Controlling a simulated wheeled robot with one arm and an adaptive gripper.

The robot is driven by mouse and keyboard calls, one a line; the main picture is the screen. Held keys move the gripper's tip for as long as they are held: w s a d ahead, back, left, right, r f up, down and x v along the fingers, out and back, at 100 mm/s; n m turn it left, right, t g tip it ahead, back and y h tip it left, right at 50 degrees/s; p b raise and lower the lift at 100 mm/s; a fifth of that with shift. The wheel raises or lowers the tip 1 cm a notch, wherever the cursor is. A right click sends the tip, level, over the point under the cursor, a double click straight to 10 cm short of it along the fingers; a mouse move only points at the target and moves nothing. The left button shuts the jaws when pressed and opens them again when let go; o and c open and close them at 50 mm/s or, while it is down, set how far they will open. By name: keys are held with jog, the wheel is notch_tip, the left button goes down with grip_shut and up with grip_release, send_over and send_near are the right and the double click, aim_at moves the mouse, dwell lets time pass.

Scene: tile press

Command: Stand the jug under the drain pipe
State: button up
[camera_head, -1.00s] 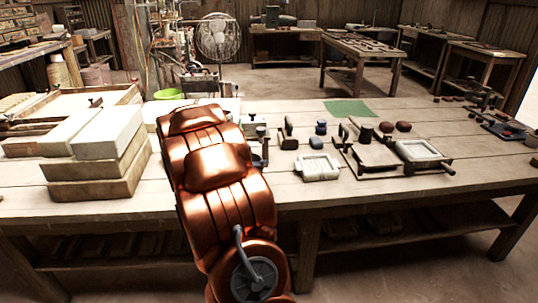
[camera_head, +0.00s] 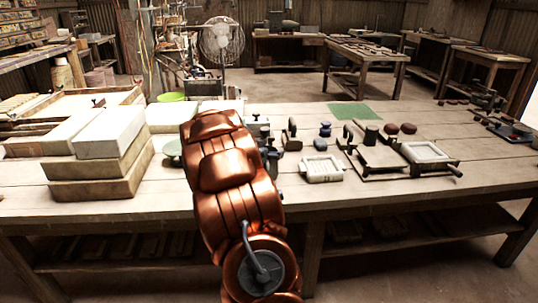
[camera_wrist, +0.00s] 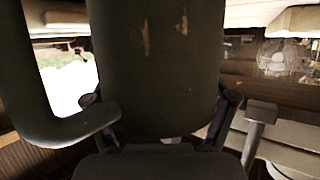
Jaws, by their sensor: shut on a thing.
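The jug (camera_wrist: 160,62) is dark green with worn, scratched patches and fills the middle of the wrist view. Its thick handle loops down the left side of that view. My gripper (camera_wrist: 163,118) is shut on the jug's body, one finger on each side. In the head view my copper arm reaches over the bench and hides the gripper. A rounded grey-green thing (camera_head: 173,148) shows just left of the arm there; I cannot tell whether it is part of the jug. I cannot make out the drain pipe in either view.
The wooden bench (camera_head: 420,185) spans the head view. Stacked pale blocks (camera_head: 108,132) stand left of my arm. A white-framed mould (camera_head: 322,168) and a press (camera_head: 380,157) lie to the right. A fan (camera_head: 221,42) stands behind. The bench's front right is clear.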

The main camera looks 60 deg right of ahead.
jog(key=o, duration=1.7)
jog(key=shift+c, duration=0.2)
jog(key=shift+a+r, duration=0.15)
jog(key=shift+r, duration=0.05)
jog(key=p+v, duration=0.1)
jog(key=v, duration=1)
jog(key=shift+a, duration=0.35)
